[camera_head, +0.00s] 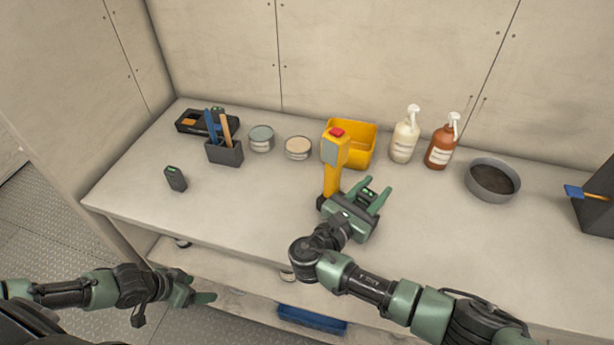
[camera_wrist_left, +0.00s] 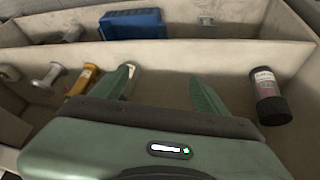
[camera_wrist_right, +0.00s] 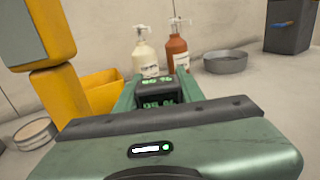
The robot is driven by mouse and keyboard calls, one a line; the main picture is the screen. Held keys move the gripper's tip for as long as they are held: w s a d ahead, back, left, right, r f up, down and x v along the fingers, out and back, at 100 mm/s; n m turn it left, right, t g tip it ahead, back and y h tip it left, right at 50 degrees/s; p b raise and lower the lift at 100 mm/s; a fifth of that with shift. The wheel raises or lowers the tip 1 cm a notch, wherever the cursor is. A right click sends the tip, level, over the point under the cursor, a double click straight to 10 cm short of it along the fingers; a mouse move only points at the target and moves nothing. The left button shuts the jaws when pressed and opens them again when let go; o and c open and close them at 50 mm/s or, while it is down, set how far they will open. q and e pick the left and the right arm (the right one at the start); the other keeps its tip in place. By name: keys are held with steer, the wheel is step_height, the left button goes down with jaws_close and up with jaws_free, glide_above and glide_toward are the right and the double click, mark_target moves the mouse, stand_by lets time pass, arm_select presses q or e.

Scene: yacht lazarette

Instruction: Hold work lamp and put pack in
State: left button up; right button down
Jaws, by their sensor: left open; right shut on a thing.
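The yellow work lamp (camera_head: 333,178), with a red top and grey face, stands upright on the worktop. It also shows large at the left of the right wrist view (camera_wrist_right: 58,98). My right gripper (camera_head: 369,192) is just right of the lamp, shut on a dark pack (camera_wrist_right: 157,92) with green "95 %" digits. A second dark pack (camera_head: 176,179) with a green mark stands on the worktop at the left. My left gripper (camera_head: 205,291) is open and empty, low in front of the worktop by the lower shelf; its spread fingers show in the left wrist view (camera_wrist_left: 163,88).
Tins, a tool holder (camera_head: 224,155) and a black tray (camera_head: 186,128) are at back left. The front left worktop is clear.

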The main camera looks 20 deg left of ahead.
arm_select(q)
steer(key=d+r+m+h, duration=0.3)
steer(key=d+r, duration=0.7)
steer(key=r, duration=0.5)
steer(key=m+t+h, duration=0.3)
steer(key=t+h, duration=0.3)
steer(key=t, duration=0.4)
glide_toward(343, 148)
steer(key=a+f, duration=0.1)
steer(key=a, duration=0.1)
steer(key=w+d+f+n+y, duration=0.1)
steer(key=w+d, duration=0.1)
steer(key=w, duration=0.2)
steer(key=w+d+f+n+t+y, duration=0.1)
steer(key=w+d, duration=0.2)
steer(key=w, duration=0.1)
steer(key=w+d+f+n+y, duration=0.1)
steer(key=w+d+n, duration=0.1)
steer(key=w, duration=0.2)
steer(key=shift+w+d+y, duration=0.2)
steer(key=shift+w+y, duration=0.2)
jaws_close()
